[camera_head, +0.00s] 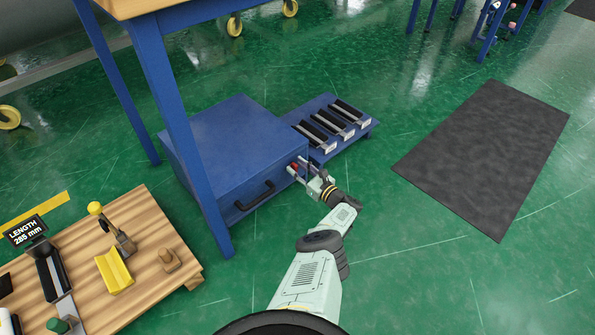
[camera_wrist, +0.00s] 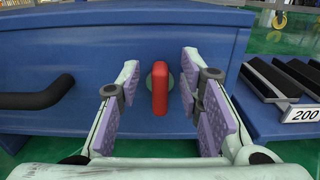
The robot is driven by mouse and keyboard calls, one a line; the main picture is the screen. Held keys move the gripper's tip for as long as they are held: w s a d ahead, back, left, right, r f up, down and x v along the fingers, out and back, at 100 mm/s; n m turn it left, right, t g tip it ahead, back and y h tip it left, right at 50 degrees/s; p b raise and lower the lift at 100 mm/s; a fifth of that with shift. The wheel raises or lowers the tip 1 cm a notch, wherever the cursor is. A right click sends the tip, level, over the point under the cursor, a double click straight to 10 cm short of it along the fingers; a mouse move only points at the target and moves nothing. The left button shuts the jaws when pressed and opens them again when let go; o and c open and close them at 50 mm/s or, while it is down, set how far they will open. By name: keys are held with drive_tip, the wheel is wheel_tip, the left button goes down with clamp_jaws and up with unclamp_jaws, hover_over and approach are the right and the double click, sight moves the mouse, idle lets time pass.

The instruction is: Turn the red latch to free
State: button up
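The red latch (camera_wrist: 160,90) is an upright red bar on a round grey mount on the front of a blue cabinet (camera_head: 230,135). In the wrist view it stands vertical, midway between my fingers. My gripper (camera_wrist: 160,95) is open, with one purple-padded finger on each side of the latch and a gap on both sides. In the head view my gripper (camera_head: 299,170) is at the cabinet's front right, and only a small part of the latch (camera_head: 293,166) shows beside it. The cabinet's black handle (camera_wrist: 35,93) is left of the latch.
A low blue rack (camera_head: 366,130) with black slots and labels stands right of the cabinet. A blue table leg (camera_head: 190,150) rises in front of the cabinet. A wooden bench (camera_head: 150,225) with tools is at lower left. A dark mat (camera_head: 485,155) lies on open green floor.

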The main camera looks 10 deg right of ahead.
drive_tip(key=shift+w+a, duration=0.1)
drive_tip(key=shift+w, duration=0.1)
clamp_jaws()
idle(0.4)
